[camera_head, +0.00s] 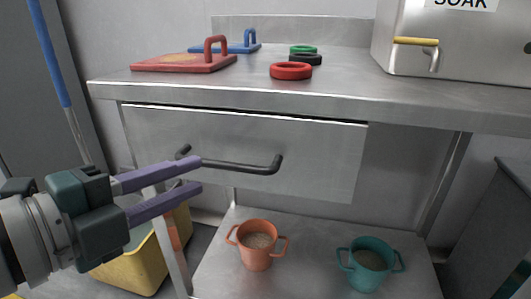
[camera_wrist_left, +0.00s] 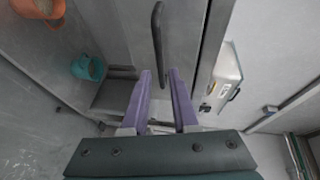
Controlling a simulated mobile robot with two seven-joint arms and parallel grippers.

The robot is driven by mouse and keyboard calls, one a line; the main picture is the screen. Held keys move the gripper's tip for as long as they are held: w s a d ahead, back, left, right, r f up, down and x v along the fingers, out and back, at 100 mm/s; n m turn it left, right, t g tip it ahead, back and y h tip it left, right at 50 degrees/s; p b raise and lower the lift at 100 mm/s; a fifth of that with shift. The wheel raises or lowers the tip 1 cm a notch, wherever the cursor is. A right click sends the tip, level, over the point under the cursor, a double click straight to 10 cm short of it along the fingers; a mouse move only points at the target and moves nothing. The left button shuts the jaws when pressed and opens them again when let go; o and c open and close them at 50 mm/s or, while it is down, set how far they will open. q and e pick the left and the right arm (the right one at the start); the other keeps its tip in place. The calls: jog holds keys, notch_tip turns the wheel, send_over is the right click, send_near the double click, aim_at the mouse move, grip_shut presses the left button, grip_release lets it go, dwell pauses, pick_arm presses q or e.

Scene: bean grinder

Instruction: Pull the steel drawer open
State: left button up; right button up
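The steel drawer (camera_head: 310,150) sits under the worktop, its front looking shut or nearly so, with a thin dark line along its top edge. Its dark bar handle (camera_head: 240,166) runs across the front. My left gripper (camera_head: 201,175) comes in from the left, its two purple fingers apart, at the handle's left end. The upper finger hides part of that end. In the left wrist view the handle (camera_wrist_left: 157,35) lies ahead of the fingertips, in line with the gap between them. I cannot tell whether they touch it. My right gripper is not in view.
An orange cup (camera_head: 257,249) and a teal cup (camera_head: 366,268) stand on the lower shelf (camera_head: 310,240). A yellow bin (camera_head: 140,262) is on the floor behind my left gripper. A steel box (camera_head: 455,45), red board (camera_head: 160,63) and rings (camera_head: 291,71) are on the worktop (camera_head: 340,95).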

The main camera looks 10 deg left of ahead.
aim_at(218, 167)
pick_arm(q)
jog(key=b+x, duration=0.2)
jog(key=x, duration=0.4)
jog(key=shift+w+d+f, duration=0.1)
jog(key=shift+w+d, duration=0.05)
jog(key=shift+w, duration=0.1)
grip_shut()
dwell(1.2)
